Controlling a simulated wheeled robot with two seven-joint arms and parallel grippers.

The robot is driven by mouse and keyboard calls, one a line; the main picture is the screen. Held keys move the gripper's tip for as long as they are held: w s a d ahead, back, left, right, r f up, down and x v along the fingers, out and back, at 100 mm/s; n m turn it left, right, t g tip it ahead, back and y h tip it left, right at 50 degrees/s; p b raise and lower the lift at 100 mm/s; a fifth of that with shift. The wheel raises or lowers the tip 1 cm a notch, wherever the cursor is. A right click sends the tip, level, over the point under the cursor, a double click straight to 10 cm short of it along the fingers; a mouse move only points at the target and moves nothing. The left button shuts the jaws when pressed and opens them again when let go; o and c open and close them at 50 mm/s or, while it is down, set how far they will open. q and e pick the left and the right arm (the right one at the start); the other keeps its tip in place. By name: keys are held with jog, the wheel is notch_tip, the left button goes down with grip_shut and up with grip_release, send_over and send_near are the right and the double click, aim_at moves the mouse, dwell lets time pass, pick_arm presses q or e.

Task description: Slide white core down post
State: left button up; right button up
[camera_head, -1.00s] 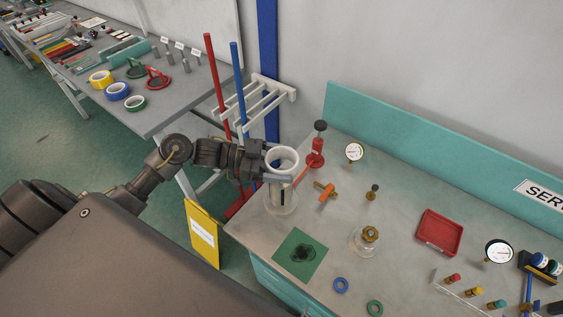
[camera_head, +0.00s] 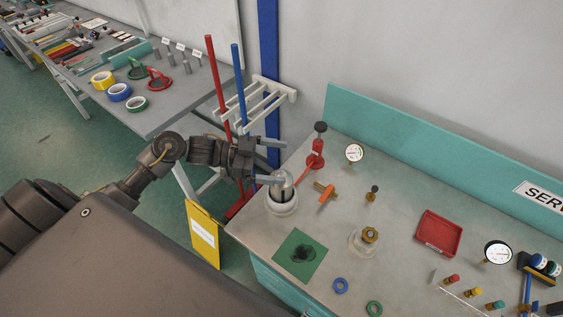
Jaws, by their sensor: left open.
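The white core (camera_head: 282,208) sits low around the grey metal post (camera_head: 285,190), down at the round base on the bench. The post's rounded top stands out above the core. My left gripper (camera_head: 275,162) is open and empty, just above and to the left of the post. Its two fingers are spread apart, the nearer one close to the post top. Whether that finger touches the post I cannot tell. My right gripper is out of view.
A red pump-like tool (camera_head: 317,158) and an orange-handled valve (camera_head: 326,191) stand close by on the bench. A green mat (camera_head: 300,254) lies in front. A red tray (camera_head: 439,232) lies to the right. A white rack (camera_head: 262,103) is behind my left gripper.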

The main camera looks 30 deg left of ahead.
pick_arm(q)
jog(key=b+v, duration=0.2)
jog(key=v, duration=0.7)
jog(key=shift+b, duration=0.3)
dwell(0.7)
